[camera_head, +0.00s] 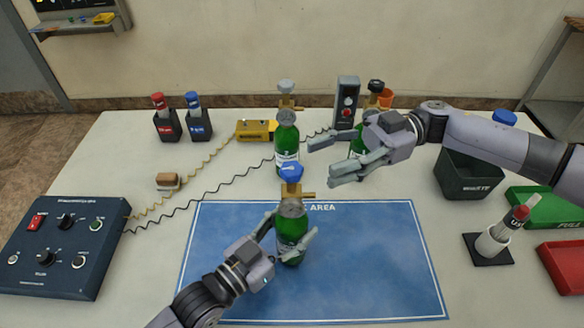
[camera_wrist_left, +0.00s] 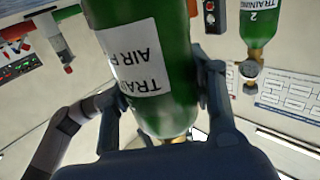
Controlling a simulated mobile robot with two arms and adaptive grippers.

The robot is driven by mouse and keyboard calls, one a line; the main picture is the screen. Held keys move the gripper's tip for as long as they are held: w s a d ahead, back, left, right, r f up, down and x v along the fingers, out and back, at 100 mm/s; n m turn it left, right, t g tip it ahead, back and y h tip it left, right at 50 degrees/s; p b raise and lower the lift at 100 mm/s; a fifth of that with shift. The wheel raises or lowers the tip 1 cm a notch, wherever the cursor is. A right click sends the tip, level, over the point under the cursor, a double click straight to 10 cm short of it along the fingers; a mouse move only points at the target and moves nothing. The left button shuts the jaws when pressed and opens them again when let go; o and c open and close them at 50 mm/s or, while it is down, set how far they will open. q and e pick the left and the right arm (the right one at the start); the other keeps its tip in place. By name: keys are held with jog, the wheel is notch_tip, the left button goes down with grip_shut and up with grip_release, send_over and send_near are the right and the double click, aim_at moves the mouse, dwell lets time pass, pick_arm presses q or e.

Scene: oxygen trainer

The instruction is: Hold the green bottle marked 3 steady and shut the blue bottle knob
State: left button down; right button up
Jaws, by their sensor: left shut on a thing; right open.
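A green bottle (camera_head: 291,228) with a brass valve and a blue knob (camera_head: 291,172) is upright over the blue mat (camera_head: 370,265). My left gripper (camera_head: 290,240) is shut around its body. In the left wrist view the bottle (camera_wrist_left: 180,60) fills the space between the fingers; its white label shows "TRAINING AIR", and its number is hidden. I cannot tell whether its base touches the mat. My right gripper (camera_head: 325,162) is open and empty, behind and right of the blue knob, apart from it.
A green bottle with a grey knob (camera_head: 286,140) stands behind. Another with a black knob (camera_head: 376,87) is partly hidden by my right gripper. A control box (camera_head: 60,247) is at left. A waste bin (camera_head: 468,175), a marker holder (camera_head: 488,248) and green and red trays are at right.

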aim_at(302, 169)
jog(key=x, duration=0.7)
jog(key=shift+s+a, duration=0.1)
jog(key=shift+c, duration=0.5)
grip_shut()
